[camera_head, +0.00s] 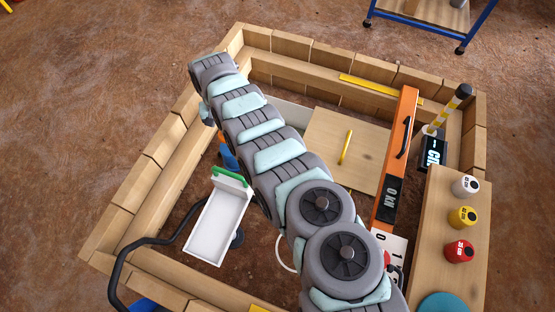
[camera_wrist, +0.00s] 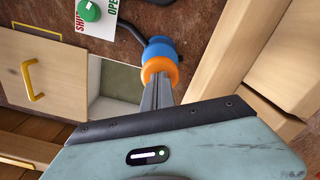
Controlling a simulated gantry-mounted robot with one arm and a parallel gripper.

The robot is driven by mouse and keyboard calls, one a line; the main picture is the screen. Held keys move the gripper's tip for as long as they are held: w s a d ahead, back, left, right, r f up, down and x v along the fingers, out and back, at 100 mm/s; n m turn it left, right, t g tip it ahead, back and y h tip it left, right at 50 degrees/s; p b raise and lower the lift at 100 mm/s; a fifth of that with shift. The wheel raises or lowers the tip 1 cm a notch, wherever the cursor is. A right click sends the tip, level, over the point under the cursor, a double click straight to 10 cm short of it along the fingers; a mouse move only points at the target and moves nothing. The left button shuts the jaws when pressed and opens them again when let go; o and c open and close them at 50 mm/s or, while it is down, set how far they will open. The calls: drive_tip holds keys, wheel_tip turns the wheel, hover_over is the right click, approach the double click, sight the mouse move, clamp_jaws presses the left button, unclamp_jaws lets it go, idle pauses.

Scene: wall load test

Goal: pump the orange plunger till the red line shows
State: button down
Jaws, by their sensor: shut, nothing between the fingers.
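In the wrist view the orange plunger (camera_wrist: 159,66) is a rounded orange cap at the end of a blue body (camera_wrist: 160,46). My gripper (camera_wrist: 157,80) is shut and empty, its fingertips right at the orange cap. I cannot tell whether they touch it or only overlap it in the picture. In the head view part of a blue body (camera_head: 228,153) shows beside my arm; my arm hides the fingertips there. I see no red line in either view.
Low wooden walls (camera_head: 137,180) frame the work area. A white tray (camera_head: 218,222) with a green handle lies left of my arm. An orange beam (camera_head: 397,160) with a "0 kN" display stands right. A wooden shelf (camera_head: 451,220) holds white, yellow and red weights. A green knob (camera_wrist: 89,10) shows in the wrist view.

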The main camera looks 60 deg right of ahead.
drive_tip(key=shift+f+b, duration=0.3)
drive_tip(key=shift+f, duration=0.45)
drive_tip(key=shift+f+b, duration=0.6)
drive_tip(key=shift+f, duration=0.25)
wheel_tip(320, 180, up, 7)
drive_tip(key=p, duration=0.8)
drive_tip(key=shift+f, duration=0.1)
drive_tip(key=shift+f+b, duration=2.4)
drive_tip(key=shift+f, duration=0.1)
